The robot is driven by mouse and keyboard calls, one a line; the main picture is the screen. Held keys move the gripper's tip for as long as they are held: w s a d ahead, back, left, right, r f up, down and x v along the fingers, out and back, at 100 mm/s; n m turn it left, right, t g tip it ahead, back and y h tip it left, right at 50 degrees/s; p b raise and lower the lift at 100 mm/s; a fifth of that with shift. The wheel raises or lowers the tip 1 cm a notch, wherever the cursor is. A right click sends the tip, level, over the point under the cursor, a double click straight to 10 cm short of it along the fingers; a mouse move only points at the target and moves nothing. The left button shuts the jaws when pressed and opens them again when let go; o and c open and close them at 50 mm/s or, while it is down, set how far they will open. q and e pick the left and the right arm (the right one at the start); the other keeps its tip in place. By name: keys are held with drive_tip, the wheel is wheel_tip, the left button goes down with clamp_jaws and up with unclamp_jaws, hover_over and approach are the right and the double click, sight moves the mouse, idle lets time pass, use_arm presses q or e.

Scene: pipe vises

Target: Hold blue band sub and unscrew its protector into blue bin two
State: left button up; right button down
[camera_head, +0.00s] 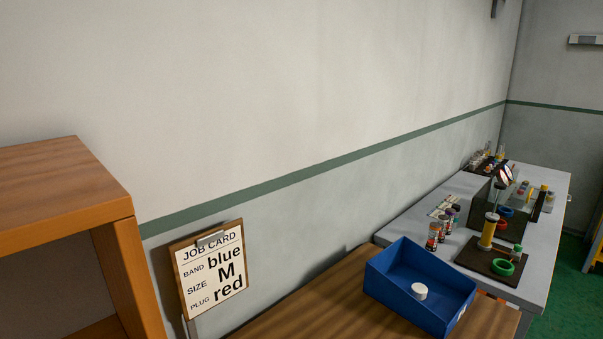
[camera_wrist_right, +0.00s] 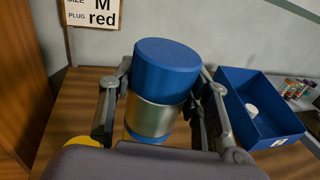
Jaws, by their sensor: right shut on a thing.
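In the right wrist view, my right gripper (camera_wrist_right: 164,82) is shut on the blue band sub (camera_wrist_right: 151,117), a shiny metal cylinder. Its top end is a wide blue cylindrical part (camera_wrist_right: 167,66), and a blue ring shows at its lower end. A finger lies on each side of it. Whether the top part is the protector, I cannot tell. A blue bin (camera_head: 406,302) stands on the wooden table in the head view, with a white round piece inside (camera_head: 419,291). The bin also shows at right in the right wrist view (camera_wrist_right: 262,133). My left gripper is in neither view.
A job card (camera_head: 211,267) reading blue, M, red stands by the wall. A wooden shelf (camera_head: 68,190) is at left. A grey table (camera_head: 545,215) behind the bin holds a dark board (camera_head: 478,262), bottles and coloured rings.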

drive_tip(key=s, duration=0.1)
drive_tip(key=s+r, duration=0.1)
drive_tip(key=s, duration=0.3)
drive_tip(key=shift+s+d+r, duration=0.2)
drive_tip(key=shift+s+d, duration=0.05)
drive_tip(key=shift+d, duration=0.1)
drive_tip(key=w+a+f+n+g+y, duration=0.2)
drive_tip(key=a+n+g+y, duration=0.65)
drive_tip(key=a, duration=0.55)
drive_tip(key=w+d+r+m+t+h+b, duration=0.15)
drive_tip(key=w+d+m+t+h, duration=0.25)
drive_tip(key=w, duration=0.6)
drive_tip(key=w+d+r+m+t+h, duration=0.3)
drive_tip(key=w+d+t, duration=0.1)
drive_tip(key=w, duration=0.7)
wheel_tip(320, 180, down, 20)
drive_tip(key=b, duration=0.7)
drive_tip(key=shift+s+f+g, duration=0.1)
drive_tip(key=shift+g, duration=0.15)
